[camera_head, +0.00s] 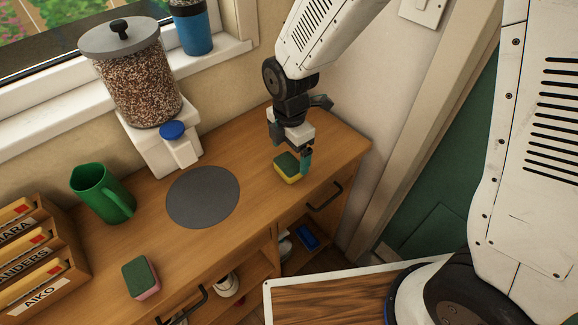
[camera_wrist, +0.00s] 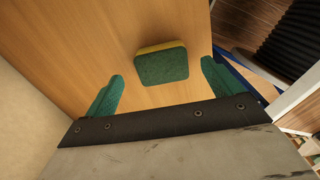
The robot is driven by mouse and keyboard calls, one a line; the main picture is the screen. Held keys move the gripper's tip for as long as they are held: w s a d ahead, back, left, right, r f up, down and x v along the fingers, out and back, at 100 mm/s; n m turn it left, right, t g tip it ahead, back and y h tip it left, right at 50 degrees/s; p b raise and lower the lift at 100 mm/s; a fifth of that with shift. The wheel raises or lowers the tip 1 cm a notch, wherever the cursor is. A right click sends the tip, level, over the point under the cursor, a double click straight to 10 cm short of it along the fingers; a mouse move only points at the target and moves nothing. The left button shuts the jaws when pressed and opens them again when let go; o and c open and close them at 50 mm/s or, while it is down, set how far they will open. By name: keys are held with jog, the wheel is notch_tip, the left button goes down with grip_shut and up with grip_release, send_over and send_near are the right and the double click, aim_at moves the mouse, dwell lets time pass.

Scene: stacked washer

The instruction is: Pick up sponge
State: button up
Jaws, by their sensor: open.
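A yellow sponge with a green top (camera_head: 287,166) lies on the wooden counter near its right end. My gripper (camera_head: 293,160) is right at this sponge in the head view, with one teal finger in front of it. In the wrist view the sponge (camera_wrist: 162,64) lies ahead of my open gripper (camera_wrist: 160,90), roughly centred between the two teal fingers and slightly beyond their tips. The jaws hold nothing. A second sponge, pink with a green top (camera_head: 141,278), lies on the counter at the front left.
A round grey mat (camera_head: 203,197) lies mid-counter. A green mug (camera_head: 101,193), a grain dispenser (camera_head: 138,85) and a wooden letter rack (camera_head: 40,262) stand at the left and back. Below are open shelves and a drawer handle (camera_head: 325,197). A wall stands behind the counter.

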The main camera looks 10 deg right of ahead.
aim_at(288, 163)
jog(key=f, duration=0.4)
jog(key=shift+s+a+f, duration=0.2)
jog(key=c, duration=1.1)
jog(key=shift+o, duration=0.2)
jog(key=shift+r, duration=0.15)
jog(key=shift+r, duration=0.6)
notch_tip(288, 163, up, 2)
jog(key=shift+r, duration=0.25)
jog(key=s+a+r, duration=0.1)
jog(key=s+a, duration=0.2)
jog(key=s, duration=1.2)
jog(key=shift+s, duration=0.4)
